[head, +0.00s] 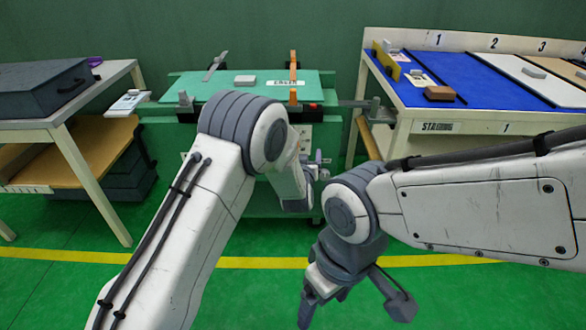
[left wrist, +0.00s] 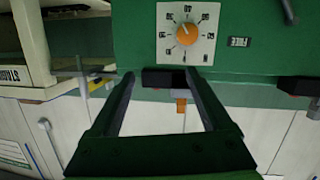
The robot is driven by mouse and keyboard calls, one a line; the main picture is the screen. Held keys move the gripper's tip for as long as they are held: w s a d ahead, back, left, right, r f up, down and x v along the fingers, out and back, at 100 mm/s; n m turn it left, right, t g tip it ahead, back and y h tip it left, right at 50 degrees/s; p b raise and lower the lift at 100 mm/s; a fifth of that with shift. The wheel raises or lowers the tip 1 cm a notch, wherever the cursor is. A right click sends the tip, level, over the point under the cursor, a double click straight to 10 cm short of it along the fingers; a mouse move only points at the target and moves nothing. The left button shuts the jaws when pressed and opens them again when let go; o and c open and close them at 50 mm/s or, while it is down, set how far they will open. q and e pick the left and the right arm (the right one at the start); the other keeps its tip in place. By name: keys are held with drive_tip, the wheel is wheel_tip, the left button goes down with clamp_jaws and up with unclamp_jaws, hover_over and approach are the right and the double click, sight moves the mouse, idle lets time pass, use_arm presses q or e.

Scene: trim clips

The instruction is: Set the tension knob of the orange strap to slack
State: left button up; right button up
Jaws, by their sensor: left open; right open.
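The orange tension knob (left wrist: 187,34) sits on a square white dial plate (left wrist: 166,50) with dark marks, on the green bench's side. Its pale pointer mark seems to point up and slightly left in the left wrist view; the lettering is too small to read. My left gripper (left wrist: 158,77) is open, its fingertips just below the dial plate in that view and not around the knob. In the head view the left gripper (head: 318,168) is in front of the bench. The orange strap (head: 293,78) stands across the bench top. My right gripper (head: 355,306) is open, low over the floor.
A blue-topped table (head: 430,85) stands right; a table with a dark case (head: 40,88) stands left. Green floor is free in front. A black block (left wrist: 163,78) shows near the left fingertips.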

use_arm(q)
drive_tip(key=w+a+f+n+t+y+b, duration=0.1)
drive_tip(key=w+a+f+t+y+b, duration=0.15)
drive_tip(key=f, duration=0.35)
drive_tip(key=w+a+b, duration=0.1)
drive_tip(key=w+b, duration=0.1)
drive_tip(key=w, duration=0.8)
drive_tip(key=shift+b, duration=0.35)
use_arm(e)
wheel_tip(320, 180, down, 7)
use_arm(q)
drive_tip(key=shift+a+h, duration=0.1)
drive_tip(key=shift+h, duration=0.15)
clamp_jaws()
